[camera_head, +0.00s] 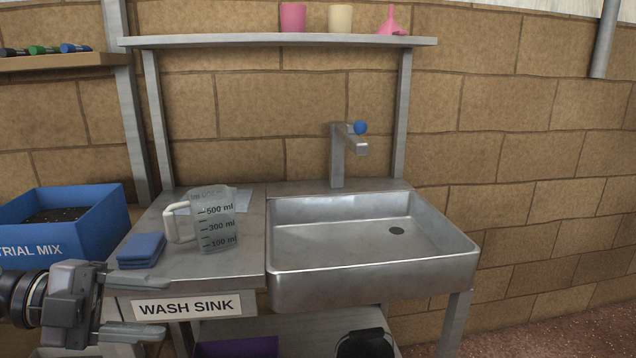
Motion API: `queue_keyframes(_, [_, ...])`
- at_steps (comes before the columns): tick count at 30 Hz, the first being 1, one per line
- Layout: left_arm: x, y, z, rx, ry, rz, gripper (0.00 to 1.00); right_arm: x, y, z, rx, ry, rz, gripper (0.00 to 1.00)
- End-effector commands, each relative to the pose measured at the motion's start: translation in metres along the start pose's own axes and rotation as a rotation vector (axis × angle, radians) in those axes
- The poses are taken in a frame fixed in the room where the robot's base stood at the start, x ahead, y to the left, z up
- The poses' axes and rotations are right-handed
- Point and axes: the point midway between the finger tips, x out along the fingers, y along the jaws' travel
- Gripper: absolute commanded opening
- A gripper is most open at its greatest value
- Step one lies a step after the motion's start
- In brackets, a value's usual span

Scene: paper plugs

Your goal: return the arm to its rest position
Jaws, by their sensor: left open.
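My left gripper (150,322) is at the lower left of the head view, in front of the wash sink's counter edge. Its two grey fingers point right and are apart, with nothing between them. The lower part of my arm is cut off by the picture's edge. My right gripper is not in the picture.
A clear measuring jug (215,222) and blue sponges (141,250) stand on the counter (240,262). The sink basin (350,285) and tap (338,155) are to the right. A blue box (98,222) stands at left. Cups and a pink funnel (391,23) sit on the shelf.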

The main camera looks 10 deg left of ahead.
Motion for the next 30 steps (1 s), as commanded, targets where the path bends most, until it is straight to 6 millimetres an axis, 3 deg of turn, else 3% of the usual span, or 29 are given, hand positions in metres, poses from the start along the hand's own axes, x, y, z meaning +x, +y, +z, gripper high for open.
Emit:
queue_keyframes(8, [0.019, 0.044, 0.052, -0.310, -0.139, -0.467, 0.53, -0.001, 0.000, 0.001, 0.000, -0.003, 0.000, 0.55])
queue_keyframes(11, [0.023, 0.073, 0.071, -0.444, -0.232, -0.588, 0.53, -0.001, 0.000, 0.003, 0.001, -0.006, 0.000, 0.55])
queue_keyframes(17, [0.039, 0.152, 0.096, -0.753, -0.454, -0.735, 0.53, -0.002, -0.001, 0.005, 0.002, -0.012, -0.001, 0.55])
queue_keyframes(23, [0.068, 0.245, 0.090, -1.084, -0.667, -0.746, 0.53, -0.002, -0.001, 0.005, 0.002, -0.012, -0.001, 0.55])
queue_keyframes(30, [0.114, 0.330, 0.048, -1.419, -0.820, -0.637, 0.53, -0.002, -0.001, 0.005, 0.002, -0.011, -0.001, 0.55])
